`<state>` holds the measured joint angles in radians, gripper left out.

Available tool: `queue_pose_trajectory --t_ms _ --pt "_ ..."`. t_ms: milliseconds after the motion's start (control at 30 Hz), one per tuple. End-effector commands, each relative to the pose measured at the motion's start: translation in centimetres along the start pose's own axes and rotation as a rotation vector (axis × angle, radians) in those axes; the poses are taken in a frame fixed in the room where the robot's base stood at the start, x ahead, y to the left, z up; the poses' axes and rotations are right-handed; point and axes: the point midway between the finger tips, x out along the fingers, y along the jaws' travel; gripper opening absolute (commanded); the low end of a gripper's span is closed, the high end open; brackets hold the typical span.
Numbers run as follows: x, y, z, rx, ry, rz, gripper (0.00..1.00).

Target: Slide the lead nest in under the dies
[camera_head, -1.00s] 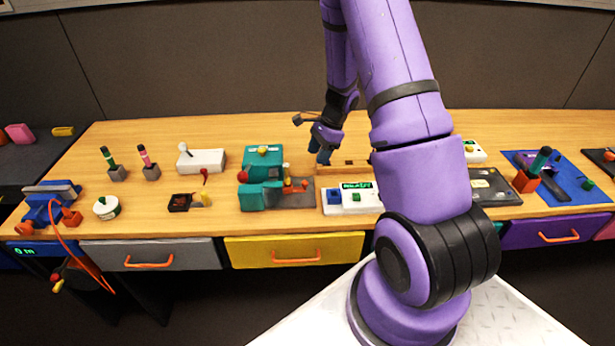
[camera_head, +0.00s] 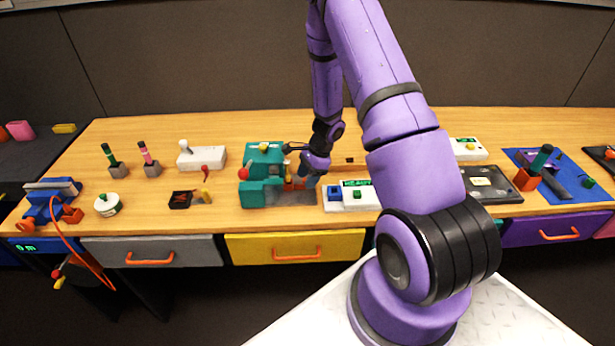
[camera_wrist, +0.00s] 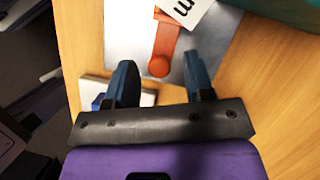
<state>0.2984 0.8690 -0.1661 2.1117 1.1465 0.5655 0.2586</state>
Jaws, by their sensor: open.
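The teal press (camera_head: 262,194) stands on the bench left of centre, on a grey metal plate (camera_head: 290,198). In the wrist view, an orange slide with a round knob (camera_wrist: 162,45) lies over the grey plate (camera_wrist: 125,35); I take this to be the lead nest. My gripper (camera_head: 308,176) is at the right side of the press. In the wrist view my gripper (camera_wrist: 158,62) is open, its blue fingers on either side of the knob, with visible gaps. I cannot make out the dies; the press shows only as a teal edge (camera_wrist: 292,10).
A white box with blue and green parts (camera_head: 352,196) stands close right of the press. A white lettered tag (camera_wrist: 186,8) sits by the slide. Left are a black block (camera_head: 180,201) and a white switch box (camera_head: 203,158). Bare wood lies behind.

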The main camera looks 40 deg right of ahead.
Motion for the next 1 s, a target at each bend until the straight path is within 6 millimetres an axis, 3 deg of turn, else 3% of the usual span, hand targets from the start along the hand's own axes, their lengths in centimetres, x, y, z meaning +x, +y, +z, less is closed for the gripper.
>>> queue_pose_trajectory --t_ms 67,267,533,833,1000 --pt "0.0 0.0 0.0 0.000 0.000 0.000 0.46" --pt "0.0 0.0 0.0 0.000 0.000 0.000 0.00" --pt "0.1 -0.2 0.4 -0.002 0.000 0.000 0.00" --pt "1.4 -1.6 3.5 -0.003 -0.001 0.001 0.00" --pt "1.7 -1.8 4.1 0.000 0.000 0.000 0.00"
